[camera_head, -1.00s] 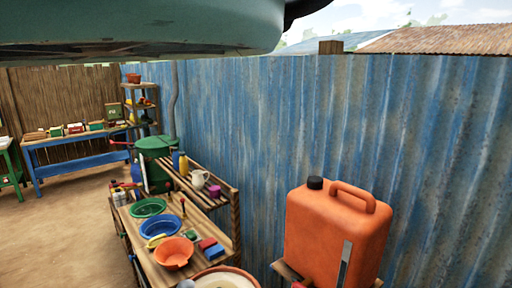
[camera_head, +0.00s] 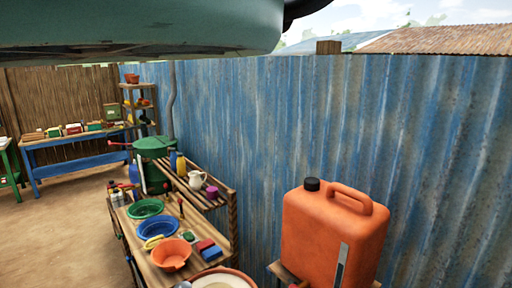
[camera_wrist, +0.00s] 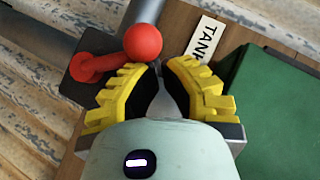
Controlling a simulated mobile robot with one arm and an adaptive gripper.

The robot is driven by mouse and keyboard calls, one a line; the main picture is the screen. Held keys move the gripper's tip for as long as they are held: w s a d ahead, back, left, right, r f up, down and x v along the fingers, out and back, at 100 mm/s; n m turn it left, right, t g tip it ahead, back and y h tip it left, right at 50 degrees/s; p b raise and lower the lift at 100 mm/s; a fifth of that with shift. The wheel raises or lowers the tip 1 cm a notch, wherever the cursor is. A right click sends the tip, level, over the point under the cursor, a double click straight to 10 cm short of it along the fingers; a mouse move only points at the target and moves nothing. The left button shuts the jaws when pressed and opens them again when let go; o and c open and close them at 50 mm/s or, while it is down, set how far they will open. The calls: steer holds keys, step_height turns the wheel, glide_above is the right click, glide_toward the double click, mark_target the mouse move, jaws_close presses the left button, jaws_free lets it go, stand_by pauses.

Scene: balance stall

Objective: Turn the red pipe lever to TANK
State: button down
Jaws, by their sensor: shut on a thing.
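In the wrist view the red pipe lever (camera_wrist: 97,65) sits on a dark block on a grey pipe, and its round red knob (camera_wrist: 143,42) points right. A white label reading TANK (camera_wrist: 204,42) lies right of the knob on a brown board. My gripper (camera_wrist: 157,66) has yellow ribbed fingers, curved on either side, with the tips at the lever's knob end. It is shut on the lever; the exact contact is partly hidden. The knob shows beside the left fingertip, apart from the label. My gripper is out of the head view.
A green box-like thing (camera_wrist: 275,95) stands right of my gripper in the wrist view. The head view shows an orange jerrycan (camera_head: 330,235) by a blue corrugated wall (camera_head: 330,120), a bench with basins (camera_head: 158,228), and bare ground (camera_head: 65,230) at left.

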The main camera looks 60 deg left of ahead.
steer(key=s+a+r+b, duration=0.6)
steer(key=r+b, duration=0.3)
steer(key=b, duration=0.2)
steer(key=shift+s+a+r, duration=0.15)
steer(key=shift+a+r, duration=0.1)
steer(key=shift+a, duration=0.05)
stand_by(0.8)
